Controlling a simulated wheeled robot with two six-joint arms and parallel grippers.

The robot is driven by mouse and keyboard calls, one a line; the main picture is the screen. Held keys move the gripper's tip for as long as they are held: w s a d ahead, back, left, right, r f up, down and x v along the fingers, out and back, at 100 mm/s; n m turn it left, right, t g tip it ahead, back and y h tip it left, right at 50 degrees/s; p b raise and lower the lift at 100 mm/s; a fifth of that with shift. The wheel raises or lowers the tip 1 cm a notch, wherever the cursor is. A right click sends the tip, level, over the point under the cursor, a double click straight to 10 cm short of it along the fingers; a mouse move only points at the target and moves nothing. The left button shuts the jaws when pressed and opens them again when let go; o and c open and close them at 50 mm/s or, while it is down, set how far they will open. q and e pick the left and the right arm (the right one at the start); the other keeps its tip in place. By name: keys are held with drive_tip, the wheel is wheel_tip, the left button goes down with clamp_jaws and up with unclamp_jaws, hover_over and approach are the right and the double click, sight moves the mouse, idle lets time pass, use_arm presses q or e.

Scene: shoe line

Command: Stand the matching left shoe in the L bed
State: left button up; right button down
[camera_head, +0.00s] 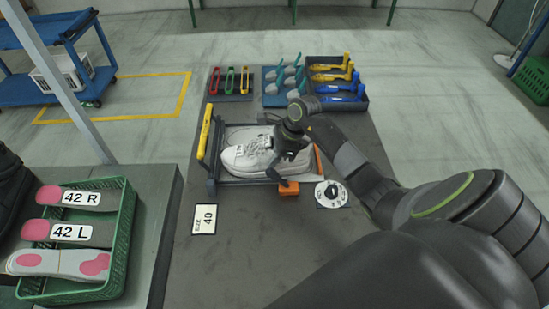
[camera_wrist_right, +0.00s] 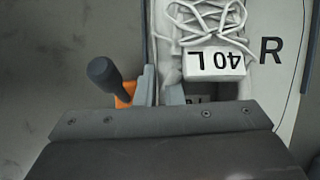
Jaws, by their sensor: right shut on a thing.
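A white laced shoe (camera_head: 250,155) is over the near half of the dark-framed fixture (camera_head: 240,182), toe to the left. Its tongue label reads 40 L in the right wrist view (camera_wrist_right: 213,65). My right gripper (camera_head: 284,150) is at the heel end; its fingertips (camera_wrist_right: 160,92) are close together on the edge of the shoe opening. A pale bed marked R (camera_wrist_right: 271,50) lies beside the shoe, on the far side, and is empty where it shows. The L bed marking is hidden. I cannot tell whether the sole touches the bed. My left gripper is out of view.
A card (camera_head: 204,219) reads size 40. An orange block (camera_head: 288,189) and a dial (camera_head: 331,194) are close to the fixture. Tool trays (camera_head: 231,96) stand behind it. A green crate (camera_head: 122,225) holds insoles marked 42.

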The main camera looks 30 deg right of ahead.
drive_tip(key=c, duration=1.5)
unclamp_jaws()
drive_tip(key=shift+r+p, duration=2.55)
drive_tip(key=shift+r, duration=2.5)
drive_tip(key=shift+s+f, duration=0.1)
